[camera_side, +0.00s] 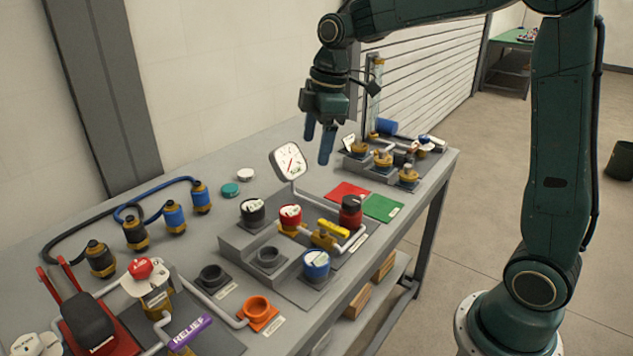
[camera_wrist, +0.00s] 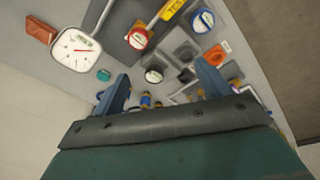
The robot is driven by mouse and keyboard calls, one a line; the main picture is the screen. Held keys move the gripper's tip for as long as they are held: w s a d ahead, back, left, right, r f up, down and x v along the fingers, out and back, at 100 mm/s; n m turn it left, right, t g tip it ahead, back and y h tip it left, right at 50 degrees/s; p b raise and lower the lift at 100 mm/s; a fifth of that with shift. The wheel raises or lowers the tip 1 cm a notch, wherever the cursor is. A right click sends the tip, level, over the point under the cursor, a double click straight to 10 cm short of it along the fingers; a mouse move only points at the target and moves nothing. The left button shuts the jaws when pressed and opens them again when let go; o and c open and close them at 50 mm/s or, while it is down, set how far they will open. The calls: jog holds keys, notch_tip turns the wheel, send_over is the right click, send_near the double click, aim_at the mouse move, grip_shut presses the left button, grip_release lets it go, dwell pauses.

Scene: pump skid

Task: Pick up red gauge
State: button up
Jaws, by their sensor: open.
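The red gauge (camera_side: 290,216) has a red body and a white face. It sits upright on a brass fitting at the stepped grey block, between a black gauge (camera_side: 252,210) and a yellow-handled valve (camera_side: 332,232). In the wrist view the red gauge (camera_wrist: 138,38) is above the fingers, left of centre. My gripper (camera_side: 318,146) is open and empty, fingers pointing down, well above the bench and behind the red gauge. Its two blue fingers also show apart in the wrist view (camera_wrist: 163,76).
A large white dial gauge (camera_side: 289,162) stands on a pipe below and left of my fingers. A blue gauge (camera_side: 316,264) and a dark red-banded cylinder (camera_side: 351,211) stand near the red gauge. Red (camera_side: 347,191) and green (camera_side: 382,207) mats lie flat at right.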

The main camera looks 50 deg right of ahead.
jog(key=w+d+f+n+g, duration=0.1)
jog(key=w+d+f+n, duration=0.2)
jog(key=w+f, duration=0.5)
jog(key=shift+w+d+f+n+g+y, duration=0.3)
jog(key=shift+w+f+n, duration=0.1)
jog(key=shift+n, duration=0.5)
send_near(290, 210)
jog(key=shift+a+f, duration=0.1)
jog(key=shift+f, duration=2.4)
jog(key=shift+f, duration=0.1)
jog(key=shift+w+a+f, duration=0.1)
jog(key=shift+a+f, duration=0.1)
jog(key=shift+f, duration=0.6)
jog(key=shift+s+a+f, duration=0.1)
jog(key=shift+a+f, duration=0.05)
jog(key=shift+f, duration=0.7)
jog(key=shift+w+a+f, duration=0.1)
jog(key=shift+a+f, duration=0.1)
jog(key=shift+f, duration=0.6)
jog(key=shift+c, duration=0.3)
jog(key=c, duration=1.2)
